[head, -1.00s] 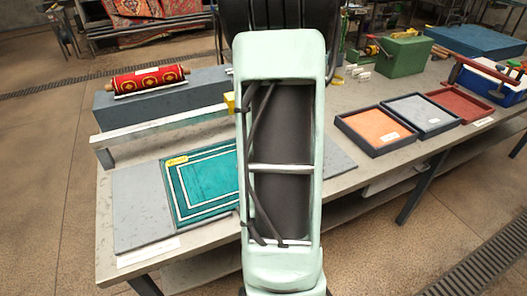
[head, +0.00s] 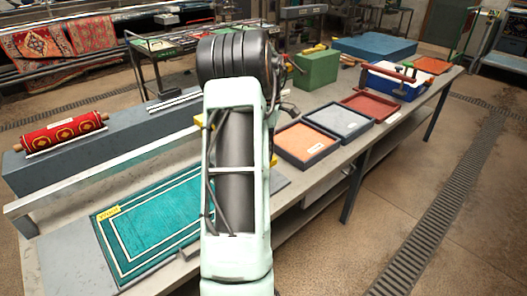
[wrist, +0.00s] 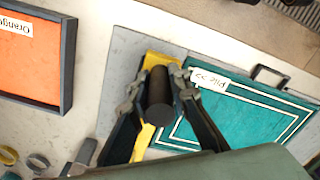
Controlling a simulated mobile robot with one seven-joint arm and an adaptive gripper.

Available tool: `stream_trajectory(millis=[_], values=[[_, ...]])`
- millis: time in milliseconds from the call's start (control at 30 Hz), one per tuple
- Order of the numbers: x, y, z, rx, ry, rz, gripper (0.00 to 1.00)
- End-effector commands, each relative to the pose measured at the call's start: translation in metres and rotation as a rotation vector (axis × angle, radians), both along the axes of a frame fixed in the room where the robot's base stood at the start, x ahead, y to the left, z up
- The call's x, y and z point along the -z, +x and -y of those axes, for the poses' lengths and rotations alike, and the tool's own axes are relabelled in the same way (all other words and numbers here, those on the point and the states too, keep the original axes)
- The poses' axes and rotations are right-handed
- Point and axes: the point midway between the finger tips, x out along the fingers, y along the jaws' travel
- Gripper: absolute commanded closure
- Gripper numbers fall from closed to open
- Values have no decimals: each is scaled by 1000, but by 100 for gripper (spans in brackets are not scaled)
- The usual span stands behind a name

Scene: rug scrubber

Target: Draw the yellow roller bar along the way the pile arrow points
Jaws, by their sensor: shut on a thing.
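The teal rug (head: 150,228) with white border lines lies on a grey board on the bench, partly hidden by my arm in the head view. It also shows in the wrist view (wrist: 240,118). The yellow roller bar (wrist: 147,140) lies along the rug's edge nearest the orange tray in the wrist view. My gripper (wrist: 158,88) is shut on the bar's dark upright handle (wrist: 160,100). A white label reading "Pile" with arrow-like marks (wrist: 208,80) is beside it on the rug; its direction is hard to read. The gripper is hidden in the head view.
A yellow tag (head: 108,212) marks the rug's far left corner. A pale rail (head: 110,175) runs behind the rug, before a grey block (head: 85,160) bearing a red patterned roll (head: 62,133). An orange tray (head: 304,143) and other trays stand to the right.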

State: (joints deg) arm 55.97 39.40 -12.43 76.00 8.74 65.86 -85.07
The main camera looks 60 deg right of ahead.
Motion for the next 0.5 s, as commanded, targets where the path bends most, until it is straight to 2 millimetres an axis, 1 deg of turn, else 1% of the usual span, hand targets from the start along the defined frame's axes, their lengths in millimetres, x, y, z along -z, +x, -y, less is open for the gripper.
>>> stream_trajectory(millis=[33,267,300,433,467,500], values=[[-2,-1,3,0,-9,1,100],[-2,-1,5,1,-13,2,100],[-2,-1,5,1,-14,2,82],[-2,-1,4,2,-13,2,68],[-2,-1,4,2,-12,1,66],[-2,-1,4,1,-11,1,66]])
